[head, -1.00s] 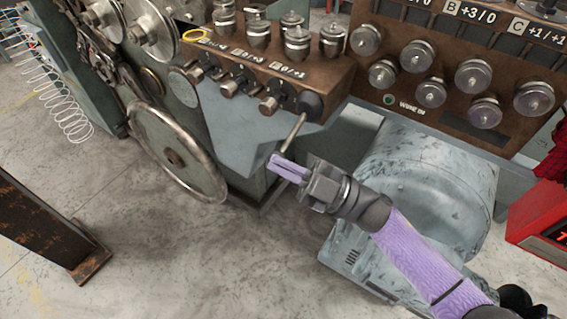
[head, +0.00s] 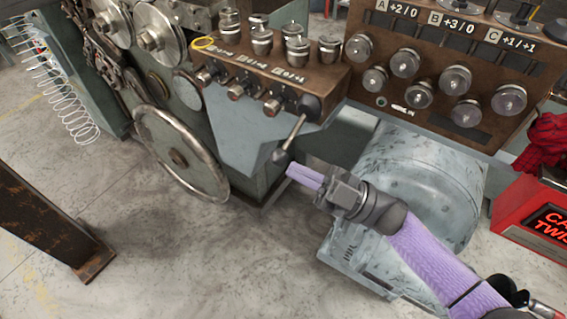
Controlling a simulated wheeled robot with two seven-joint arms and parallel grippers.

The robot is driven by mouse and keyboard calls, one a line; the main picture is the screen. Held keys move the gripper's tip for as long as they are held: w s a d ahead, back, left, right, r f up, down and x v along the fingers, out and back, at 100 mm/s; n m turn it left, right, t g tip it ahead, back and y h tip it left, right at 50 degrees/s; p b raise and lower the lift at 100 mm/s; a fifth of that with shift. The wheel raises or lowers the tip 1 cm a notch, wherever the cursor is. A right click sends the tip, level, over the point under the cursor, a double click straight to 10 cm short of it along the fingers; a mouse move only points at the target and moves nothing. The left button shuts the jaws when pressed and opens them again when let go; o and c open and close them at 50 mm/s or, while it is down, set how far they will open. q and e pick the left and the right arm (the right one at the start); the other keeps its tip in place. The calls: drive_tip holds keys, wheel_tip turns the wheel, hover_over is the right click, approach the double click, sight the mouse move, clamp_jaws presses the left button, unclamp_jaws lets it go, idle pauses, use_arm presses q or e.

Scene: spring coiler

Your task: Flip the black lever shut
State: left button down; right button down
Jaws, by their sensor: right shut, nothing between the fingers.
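The black lever (head: 293,137) hangs from a dark round hub at the right end of the brown control box on the coiling machine. Its grey rod slants down and left and ends in a dark knob (head: 280,156). My right gripper (head: 291,170), with pale purple fingers, is shut and empty. Its fingertips are just below and right of the knob. I cannot tell whether they touch it. My left gripper is not in view.
The brown control box (head: 330,74) carries several knobs above the lever. A second brown panel (head: 437,62) stands at the right. A handwheel (head: 180,155) is left of the lever, and a grey rounded housing (head: 425,175) lies behind my right arm. The floor at lower centre is clear.

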drive_tip(key=v, duration=0.6)
drive_tip(key=shift+w+d+f+b, duration=0.2)
drive_tip(key=shift+d+f+b, duration=0.1)
drive_tip(key=shift+f+b, duration=0.1)
